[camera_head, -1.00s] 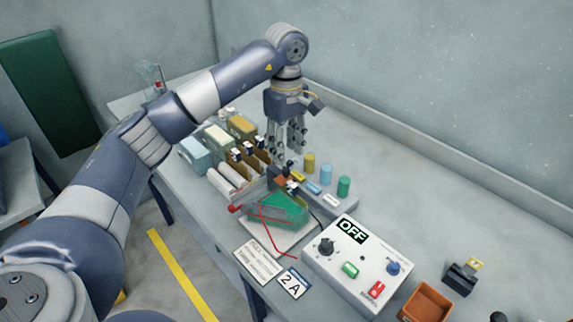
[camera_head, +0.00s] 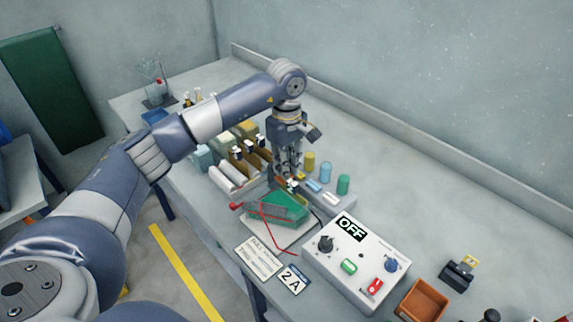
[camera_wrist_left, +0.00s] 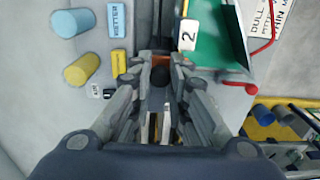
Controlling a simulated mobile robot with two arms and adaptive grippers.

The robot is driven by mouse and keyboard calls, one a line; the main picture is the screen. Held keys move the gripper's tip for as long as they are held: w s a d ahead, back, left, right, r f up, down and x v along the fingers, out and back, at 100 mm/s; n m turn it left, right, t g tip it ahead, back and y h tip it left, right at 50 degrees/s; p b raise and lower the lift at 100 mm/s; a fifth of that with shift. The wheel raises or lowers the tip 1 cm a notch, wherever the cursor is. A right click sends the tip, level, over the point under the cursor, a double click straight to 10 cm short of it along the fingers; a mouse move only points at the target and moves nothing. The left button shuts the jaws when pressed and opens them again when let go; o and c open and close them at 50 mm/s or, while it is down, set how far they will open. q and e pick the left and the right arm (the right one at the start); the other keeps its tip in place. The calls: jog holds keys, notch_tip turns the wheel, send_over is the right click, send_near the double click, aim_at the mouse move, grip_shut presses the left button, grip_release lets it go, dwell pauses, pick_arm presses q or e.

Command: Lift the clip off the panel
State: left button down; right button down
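My left gripper (camera_head: 288,172) points down over the near end of the grey rack block, just behind the green tray. In the left wrist view its fingers (camera_wrist_left: 162,75) stand on both sides of a small dark piece that looks like the clip (camera_wrist_left: 160,77); a gap shows between the fingers. I cannot tell whether they touch it. A copper-brown piece, perhaps the panel (camera_wrist_left: 184,61), shows just beyond the fingertips and is mostly hidden. A white label "2" (camera_wrist_left: 188,35) stands beside it. My right gripper is not in view.
The green tray (camera_head: 280,207) with a red lead lies close in front of the gripper. Coloured cylinders (camera_head: 343,184) stand to the right. Bottles and upright boards crowd the left. A control box (camera_head: 352,262) reading OFF stands nearer.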

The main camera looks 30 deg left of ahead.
pick_arm(q)
jog(key=shift+w+a+f+b, duration=0.1)
jog(key=shift+w+a+b, duration=0.15)
jog(key=shift+a, duration=0.35)
jog(key=shift+w+a+r+b, duration=0.1)
jog(key=shift+w+a+b, duration=0.15)
jog(key=shift+a, duration=0.3)
jog(key=shift+w+a+f+b, duration=0.15)
jog(key=shift+a+b, duration=0.15)
jog(key=shift+a, duration=0.3)
jog(key=shift+a+r, duration=0.1)
jog(key=shift+r, duration=0.1)
jog(key=c, duration=1.7)
grip_release()
jog(key=shift+o, duration=1.1)
jog(key=shift+a, duration=0.1)
jog(key=shift+r, duration=0.1)
notch_tip(320, 180, up, 12)
